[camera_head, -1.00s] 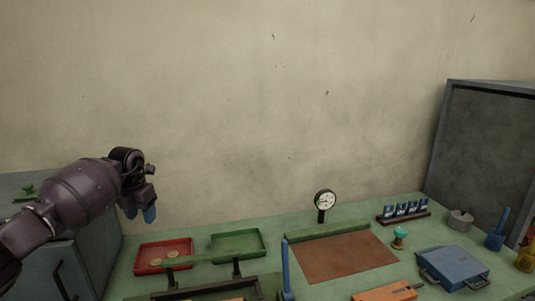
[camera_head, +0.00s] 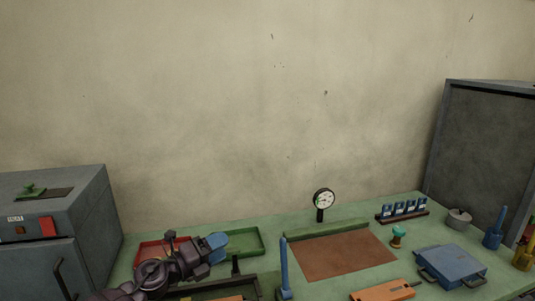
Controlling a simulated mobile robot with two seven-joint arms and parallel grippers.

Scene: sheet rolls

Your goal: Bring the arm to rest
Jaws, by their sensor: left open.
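My left arm comes in low at the lower left. My left gripper (camera_head: 214,246) is open and empty, with its blue fingertips over the green tray (camera_head: 247,240). The arm hides much of the red tray (camera_head: 149,251) and whatever lies in it. I cannot tell whether the fingertips touch the green tray. My right gripper is not in view.
A grey cabinet (camera_head: 95,218) stands at the left and a larger grey one (camera_head: 485,150) at the right. A brown mat (camera_head: 342,257), a dial gauge (camera_head: 323,200), a blue upright post (camera_head: 284,268), a blue case (camera_head: 452,264) and an orange block (camera_head: 385,291) occupy the green bench.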

